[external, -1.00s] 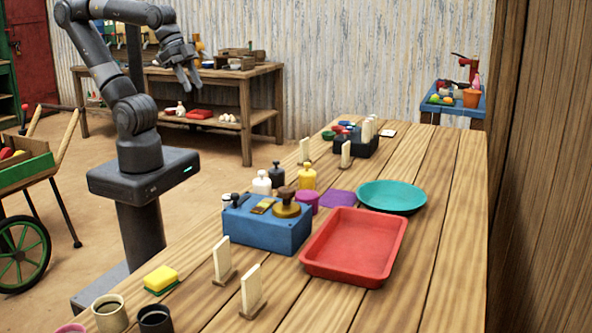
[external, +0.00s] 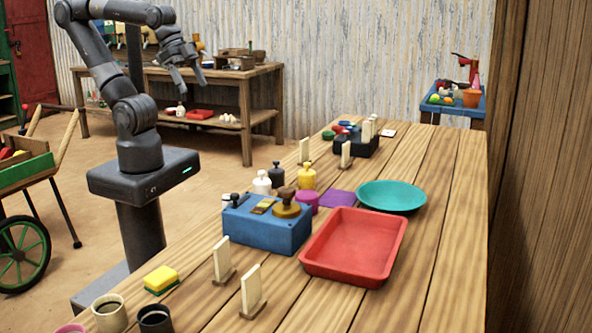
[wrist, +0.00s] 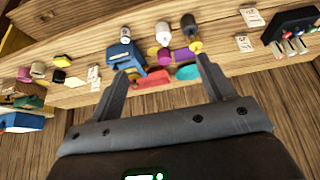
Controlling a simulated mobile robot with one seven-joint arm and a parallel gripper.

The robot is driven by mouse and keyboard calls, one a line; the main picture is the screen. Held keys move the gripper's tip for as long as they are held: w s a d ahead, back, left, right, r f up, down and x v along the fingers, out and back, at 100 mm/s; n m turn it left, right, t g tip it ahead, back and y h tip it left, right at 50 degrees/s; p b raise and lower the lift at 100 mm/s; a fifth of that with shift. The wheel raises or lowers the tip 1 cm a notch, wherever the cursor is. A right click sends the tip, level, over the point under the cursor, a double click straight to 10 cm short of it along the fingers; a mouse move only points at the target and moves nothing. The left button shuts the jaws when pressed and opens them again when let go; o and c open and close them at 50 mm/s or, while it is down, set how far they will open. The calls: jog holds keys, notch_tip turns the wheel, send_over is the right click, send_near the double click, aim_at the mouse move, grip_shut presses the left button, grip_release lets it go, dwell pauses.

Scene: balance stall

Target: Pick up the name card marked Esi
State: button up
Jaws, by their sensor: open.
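Several pale upright name cards stand on the wooden table in small bases. In the external view two are at the near end, a left card (external: 222,259) and a right card (external: 251,289); two more, a left card (external: 304,151) and a right card (external: 345,154), are farther back. The wrist view shows cards with dark marks at left (wrist: 95,77) and right (wrist: 252,17). The marks are too small to read, so I cannot tell which is Esi. My gripper (external: 191,85) is open and empty, raised well away from the table; its two fingers (wrist: 162,68) show in the wrist view.
A blue balance box (external: 266,228), a red tray (external: 354,246) and a teal dish (external: 391,197) occupy the middle of the table. A yellow sponge (external: 161,280) and cups (external: 110,314) are at the near end. A black box (external: 357,144) stands at the far end. The table's right side is mostly bare.

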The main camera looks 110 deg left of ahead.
jog(key=m+g, duration=0.1)
send_over(347, 165)
jog(key=s+a, duration=0.1)
jog(key=s, duration=0.1)
notch_tip(347, 165, down, 23)
jog(key=shift+w+a+r, duration=0.1)
jog(key=shift+r, duration=0.05)
jog(key=shift+s+d+x, duration=0.1)
jog(key=shift+d+x, duration=0.05)
jog(key=shift+x, duration=0.85)
jog(key=shift+s+d+x, duration=0.1)
jog(key=shift+d+x, duration=0.05)
jog(key=shift+x, duration=0.9)
jog(key=shift+s+d+x, duration=0.1)
jog(key=shift+d+x, duration=0.05)
jog(key=shift+x, duration=0.85)
jog(key=c, duration=1.1)
